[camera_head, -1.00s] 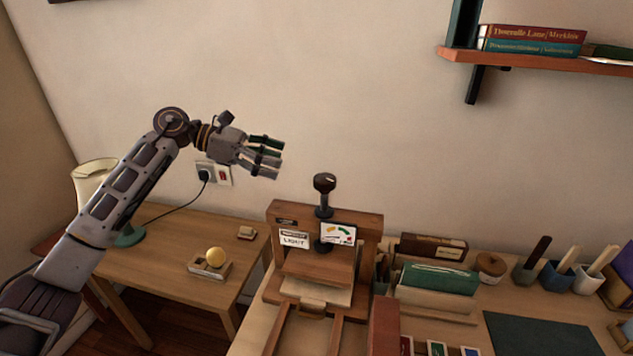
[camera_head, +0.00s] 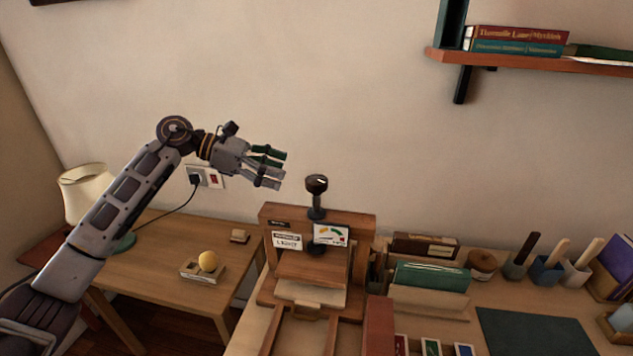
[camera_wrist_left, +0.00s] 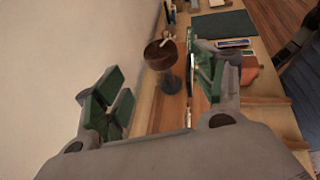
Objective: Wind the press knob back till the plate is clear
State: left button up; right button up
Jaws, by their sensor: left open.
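The press knob (camera_head: 316,184) is a dark round knob on an upright screw at the top of the wooden press (camera_head: 362,224). The pressing plate (camera_head: 312,275) is a wooden board inside the frame, below the screw, with pale material (camera_head: 310,293) under it. My left gripper (camera_head: 274,168) is open and empty, up and left of the knob. In the left wrist view, the knob (camera_wrist_left: 160,55) shows beyond and between the spread fingers (camera_wrist_left: 158,95), apart from them. My right gripper is not in view.
Books (camera_head: 430,277), brush pots (camera_head: 548,270) and a dark mat (camera_head: 535,330) lie right of the press. A bookshelf (camera_head: 540,62) hangs at upper right.

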aim_at(309, 180)
pick_arm(q)
jog(key=x, duration=0.9)
jog(key=shift+d+f+p, duration=0.2)
jog(key=shift+d+p, duration=0.05)
jog(key=shift+p, duration=0.15)
jog(key=shift+d+f, duration=0.2)
jog(key=shift+d, duration=0.25)
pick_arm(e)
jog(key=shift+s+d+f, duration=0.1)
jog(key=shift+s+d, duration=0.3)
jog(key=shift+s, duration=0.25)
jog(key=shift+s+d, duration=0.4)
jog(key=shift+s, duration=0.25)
pick_arm(q)
jog(key=c, duration=1)
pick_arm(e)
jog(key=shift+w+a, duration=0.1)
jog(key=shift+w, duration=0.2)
